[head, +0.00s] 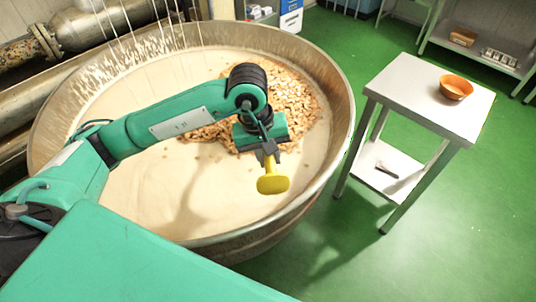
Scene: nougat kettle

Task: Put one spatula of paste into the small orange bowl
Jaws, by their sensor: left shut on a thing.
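The small orange bowl (456,87) stands on the white top of a small table at the right. The pale paste (150,200) fills the large metal kettle, with a heap of nuts (292,100) on its surface toward the back right. My left gripper (269,158) is shut on a yellow spatula (273,182) and holds it over the right part of the kettle. The spatula's broad yellow end faces down; I cannot tell whether paste is on it or whether it touches the surface. The bowl's inside is only partly visible. My right gripper is not in view.
The kettle's metal rim (345,110) stands between the spatula and the small table (415,90). A dark-and-light tool (386,170) lies on the table's lower shelf. Green floor (450,240) is clear at the lower right. Thin strands hang over the kettle's back left.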

